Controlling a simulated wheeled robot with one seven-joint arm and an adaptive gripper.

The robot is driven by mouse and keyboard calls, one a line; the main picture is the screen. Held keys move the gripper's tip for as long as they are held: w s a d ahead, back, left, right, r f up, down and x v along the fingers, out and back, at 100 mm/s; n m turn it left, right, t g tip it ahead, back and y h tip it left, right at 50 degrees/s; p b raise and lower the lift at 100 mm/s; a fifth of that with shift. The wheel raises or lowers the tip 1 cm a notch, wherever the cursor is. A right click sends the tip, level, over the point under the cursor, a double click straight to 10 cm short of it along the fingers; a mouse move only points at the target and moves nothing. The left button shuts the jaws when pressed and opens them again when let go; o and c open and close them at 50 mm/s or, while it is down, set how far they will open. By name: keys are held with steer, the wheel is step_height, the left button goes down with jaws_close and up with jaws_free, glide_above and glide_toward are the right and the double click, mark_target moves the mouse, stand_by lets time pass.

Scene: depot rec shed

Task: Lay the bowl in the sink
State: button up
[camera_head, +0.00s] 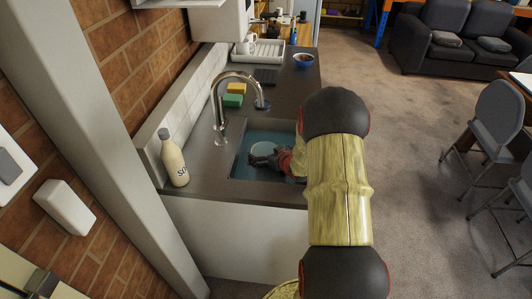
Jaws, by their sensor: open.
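The sink (242,165) is a blue-lined rectangular basin set into the dark counter. My gripper (258,156) is over or in the basin, with its fingers pointing left, and it is open. A pale round thing (264,148) shows in the basin right by the fingers, partly hidden by them. I cannot tell whether it is a bowl, a plate or the drain, or whether the fingers touch it. A blue bowl (303,61) stands upright at the far right end of the counter, well apart from my gripper. My arm hides the right part of the basin.
A curved metal tap (219,105) rises behind the basin's left side. A soap bottle (173,160) stands at the near left corner. Yellow and green sponges (233,98) lie beyond the tap. A white dish rack (263,52) is farther back. Chairs (494,120) stand right.

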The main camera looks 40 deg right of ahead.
steer(key=p+v, duration=0.3)
steer(key=v, duration=0.5)
steer(key=shift+w+r, duration=0.2)
steer(key=shift+r, duration=0.15)
steer(key=shift+d, duration=0.1)
